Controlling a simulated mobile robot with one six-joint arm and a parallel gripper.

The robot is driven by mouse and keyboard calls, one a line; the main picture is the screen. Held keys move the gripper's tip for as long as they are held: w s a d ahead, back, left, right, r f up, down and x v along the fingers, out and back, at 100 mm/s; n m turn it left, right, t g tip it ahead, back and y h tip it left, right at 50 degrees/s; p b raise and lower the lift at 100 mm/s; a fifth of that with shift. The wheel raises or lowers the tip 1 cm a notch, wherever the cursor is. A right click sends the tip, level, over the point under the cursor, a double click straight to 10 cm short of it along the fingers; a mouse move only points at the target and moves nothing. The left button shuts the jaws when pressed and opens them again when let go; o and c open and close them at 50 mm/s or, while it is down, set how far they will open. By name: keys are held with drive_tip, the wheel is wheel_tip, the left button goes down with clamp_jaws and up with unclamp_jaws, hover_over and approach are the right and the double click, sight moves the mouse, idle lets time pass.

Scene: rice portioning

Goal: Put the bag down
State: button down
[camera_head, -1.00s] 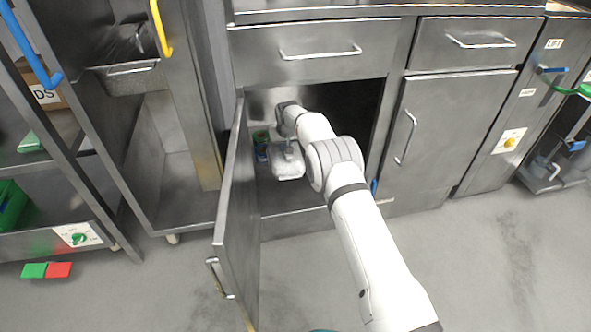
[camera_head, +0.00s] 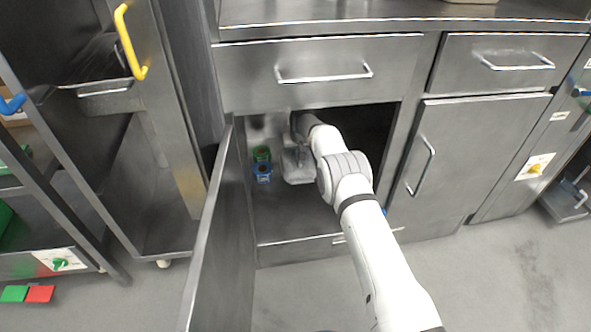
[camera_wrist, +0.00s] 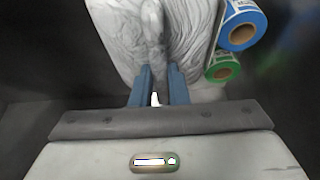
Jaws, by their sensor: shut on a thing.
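The bag (camera_wrist: 118,38) is pale and translucent, and its gathered neck lies between the blue fingers of my gripper (camera_wrist: 158,92) in the wrist view. My gripper is shut on it. In the head view the bag (camera_head: 297,167) hangs or rests inside the open cabinet, low near the cabinet floor (camera_head: 290,222). I cannot tell whether its underside touches the floor. My arm reaches in through the doorway and hides part of the interior.
A blue tape roll (camera_head: 263,171) and a green one (camera_head: 261,153) stand just left of the bag; they also show in the wrist view (camera_wrist: 243,30). The open cabinet door (camera_head: 222,240) stands to the left. Drawers are above.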

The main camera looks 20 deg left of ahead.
sight(296, 159)
drive_tip(key=shift+s+a+f+b, duration=0.15)
drive_tip(key=shift+f+b, duration=0.25)
drive_tip(key=shift+f, duration=1.05)
drive_tip(key=shift+s+a+f+b, duration=0.15)
drive_tip(key=shift+f+b, duration=0.25)
drive_tip(key=shift+f, duration=1)
drive_tip(key=shift+f, duration=0.1)
drive_tip(key=c, duration=1.4)
unclamp_jaws()
drive_tip(key=shift+f, duration=0.1)
drive_tip(key=p+v, duration=0.3)
drive_tip(key=v, duration=0.3)
drive_tip(key=shift+r+p, duration=0.25)
drive_tip(key=shift+p, duration=0.15)
drive_tip(key=shift+s+d+r, duration=0.1)
drive_tip(key=shift+s+r, duration=0.15)
drive_tip(key=shift+r, duration=0.25)
drive_tip(key=shift+s, duration=0.1)
